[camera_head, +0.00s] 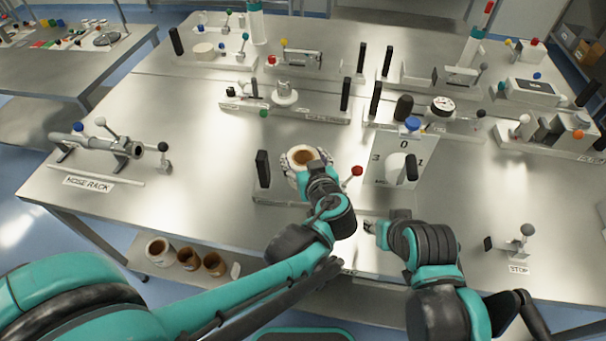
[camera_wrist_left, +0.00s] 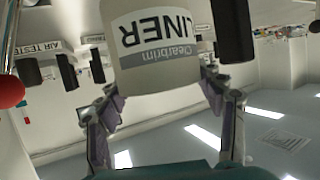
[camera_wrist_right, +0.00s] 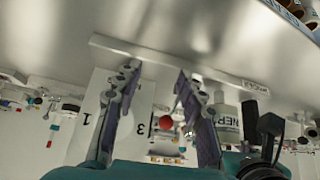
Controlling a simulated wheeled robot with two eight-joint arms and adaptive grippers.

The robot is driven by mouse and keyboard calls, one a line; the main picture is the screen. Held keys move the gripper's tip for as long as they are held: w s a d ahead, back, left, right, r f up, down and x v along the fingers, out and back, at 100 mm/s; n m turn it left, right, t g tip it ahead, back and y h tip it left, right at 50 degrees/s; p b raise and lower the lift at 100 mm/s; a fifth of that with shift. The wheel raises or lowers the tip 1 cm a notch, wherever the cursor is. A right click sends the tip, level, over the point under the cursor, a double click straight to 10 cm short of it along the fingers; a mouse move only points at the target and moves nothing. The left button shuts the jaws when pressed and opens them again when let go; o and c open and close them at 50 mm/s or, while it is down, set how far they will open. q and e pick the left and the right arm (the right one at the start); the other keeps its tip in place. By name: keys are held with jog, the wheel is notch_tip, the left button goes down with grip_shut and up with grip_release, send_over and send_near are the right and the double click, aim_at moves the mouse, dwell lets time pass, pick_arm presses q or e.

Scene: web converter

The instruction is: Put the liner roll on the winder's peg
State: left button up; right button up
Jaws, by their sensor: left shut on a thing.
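The liner roll (camera_head: 302,158) is white with a brown core and sits upright at the middle of the bench. In the left wrist view, its label on the roll (camera_wrist_left: 160,45) reads Clearbrim LINER upside down. My left gripper (camera_wrist_left: 160,105) is shut on its sides. The roll is over or in the winder (camera_head: 283,196), a low plate with a black post (camera_head: 263,169) at left and a red-knobbed lever (camera_head: 356,171) at right. The winder's peg is hidden, so I cannot tell whether the roll is around it. My right gripper (camera_wrist_right: 155,90) is open and empty near the front edge.
Several brown-cored rolls (camera_head: 188,258) lie on a shelf below the front edge. The hose rack (camera_head: 103,150) is at left, a numbered dial panel (camera_head: 402,160) right of the winder, and a stop lever (camera_head: 521,244) at far right. More fixtures line the back.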

pick_arm(q)
notch_tip(320, 180, down, 4)
jog(key=shift+f+b, duration=0.25)
jog(key=shift+b, duration=0.65)
pick_arm(e)
notch_tip(320, 180, down, 2)
jog(key=shift+f, duration=0.1)
pick_arm(q)
jog(key=shift+r, duration=0.1)
jog(key=o, duration=1)
jog(key=shift+f, duration=0.25)
jog(key=o, duration=0.4)
jog(key=shift+o, duration=0.2)
jog(key=shift+r, duration=0.1)
